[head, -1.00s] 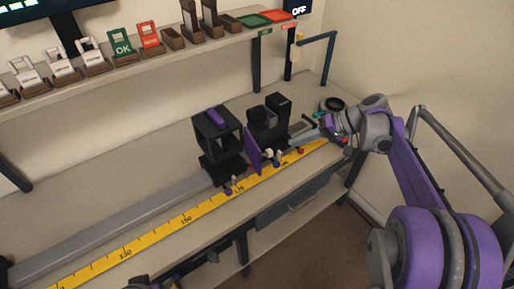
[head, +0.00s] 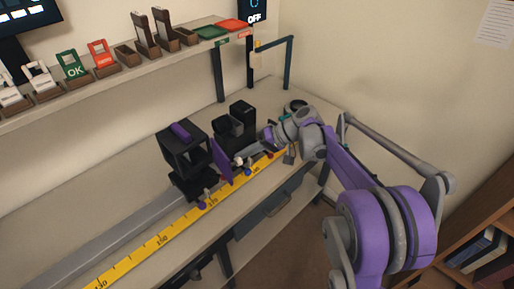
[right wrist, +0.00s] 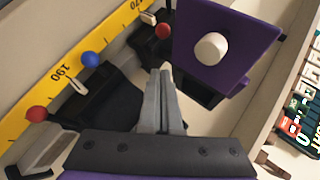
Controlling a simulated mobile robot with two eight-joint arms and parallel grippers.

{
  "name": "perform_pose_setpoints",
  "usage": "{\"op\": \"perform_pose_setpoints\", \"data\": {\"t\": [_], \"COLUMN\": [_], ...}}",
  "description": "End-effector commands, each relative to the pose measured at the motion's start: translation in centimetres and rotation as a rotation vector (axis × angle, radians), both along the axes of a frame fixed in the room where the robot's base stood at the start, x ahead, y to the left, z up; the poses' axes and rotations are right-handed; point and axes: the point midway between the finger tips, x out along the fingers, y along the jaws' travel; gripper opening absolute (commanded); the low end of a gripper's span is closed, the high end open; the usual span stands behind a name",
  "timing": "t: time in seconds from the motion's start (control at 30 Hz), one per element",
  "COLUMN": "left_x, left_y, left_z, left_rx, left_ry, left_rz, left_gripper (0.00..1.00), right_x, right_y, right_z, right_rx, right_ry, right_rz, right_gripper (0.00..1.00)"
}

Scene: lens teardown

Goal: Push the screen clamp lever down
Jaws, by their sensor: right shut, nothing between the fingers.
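My right gripper (head: 268,137) is shut and empty, above the right end of the rail. Its closed fingers (right wrist: 160,76) point at the carriers in the right wrist view. A purple plate (head: 221,160) with a white round knob (right wrist: 210,48) stands on the rail just left of the gripper. Small clamp levers with ball ends stick out over the yellow scale: a blue ball (right wrist: 92,60), a red ball (right wrist: 36,114) and another red ball (right wrist: 163,30). The fingers look apart from these balls. I cannot tell which lever is the screen's. My left gripper is out of view.
A black open frame (head: 186,147) and black upright blocks (head: 241,115) stand around the plate. The yellow scale (head: 160,240) runs along the rail's front. A shelf (head: 110,82) with cards and trays is behind. The rail (head: 90,245) is clear to the left.

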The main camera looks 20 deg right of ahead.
Motion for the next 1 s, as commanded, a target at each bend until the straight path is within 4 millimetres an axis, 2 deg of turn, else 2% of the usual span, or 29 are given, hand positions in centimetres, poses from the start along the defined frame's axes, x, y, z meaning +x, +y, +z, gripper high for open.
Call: {"op": "perform_pose_setpoints", "data": {"t": [0.07,0.33,1.0], "left_x": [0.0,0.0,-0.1], "left_y": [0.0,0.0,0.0], "left_z": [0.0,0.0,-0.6], "left_rx": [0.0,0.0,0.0], "left_ry": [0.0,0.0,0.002], "left_rz": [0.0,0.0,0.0], "left_gripper": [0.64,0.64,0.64], "right_x": [0.6,-0.8,-1.3], "right_y": [1.3,3.7,4.0], "right_z": [-1.0,-2.9,-3.6], "right_rx": [0.0,0.0,0.011], "right_ry": [-0.001,0.0,-0.031], "right_rz": [0.003,0.0,-0.002], "right_gripper": [0.0,0.0,0.0]}}
